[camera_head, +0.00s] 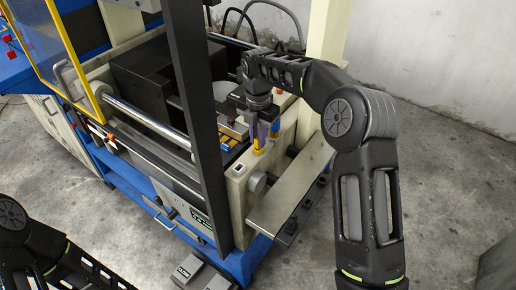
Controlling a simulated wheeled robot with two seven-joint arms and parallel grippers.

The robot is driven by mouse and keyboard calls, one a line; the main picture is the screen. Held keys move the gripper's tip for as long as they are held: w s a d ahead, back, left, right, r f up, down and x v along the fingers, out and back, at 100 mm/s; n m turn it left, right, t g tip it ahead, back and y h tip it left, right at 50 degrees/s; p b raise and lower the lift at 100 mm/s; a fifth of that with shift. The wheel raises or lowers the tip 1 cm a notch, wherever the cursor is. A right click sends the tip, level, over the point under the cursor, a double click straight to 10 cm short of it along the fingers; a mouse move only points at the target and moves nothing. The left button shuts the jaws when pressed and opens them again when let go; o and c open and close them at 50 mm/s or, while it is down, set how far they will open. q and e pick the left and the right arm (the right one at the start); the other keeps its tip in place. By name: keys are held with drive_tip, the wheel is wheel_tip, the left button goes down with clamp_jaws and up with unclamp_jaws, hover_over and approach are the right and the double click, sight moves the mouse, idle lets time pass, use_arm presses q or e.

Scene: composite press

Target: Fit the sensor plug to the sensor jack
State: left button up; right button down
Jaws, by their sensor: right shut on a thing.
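My right gripper (259,132) reaches down over the near right corner of the press and is shut on a small yellow piece, which I take for the sensor plug (258,150). The plug is upright, just above or touching the top of the cream-coloured housing (238,186); I cannot tell which. The sensor jack cannot be made out; the gripper and plug may hide it. My left arm shows at the lower left, but its gripper is outside the picture.
The press has a dark upright post (195,110) left of my right gripper and a yellow-framed guard (75,60) farther left. A grey ledge (290,190) juts out at the right. A pedal unit (195,272) is on the floor. The floor at right is mostly clear.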

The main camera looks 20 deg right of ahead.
drive_tip(key=shift+f, duration=0.3)
idle(0.6)
drive_tip(key=c, duration=1.3)
unclamp_jaws()
drive_tip(key=shift+r, duration=0.1)
drive_tip(key=shift+r, duration=0.35)
wheel_tip(320, 180, up, 4)
drive_tip(key=shift+b, duration=0.55)
wheel_tip(320, 180, up, 2)
drive_tip(key=shift+p, duration=0.7)
drive_tip(key=shift+r, duration=0.55)
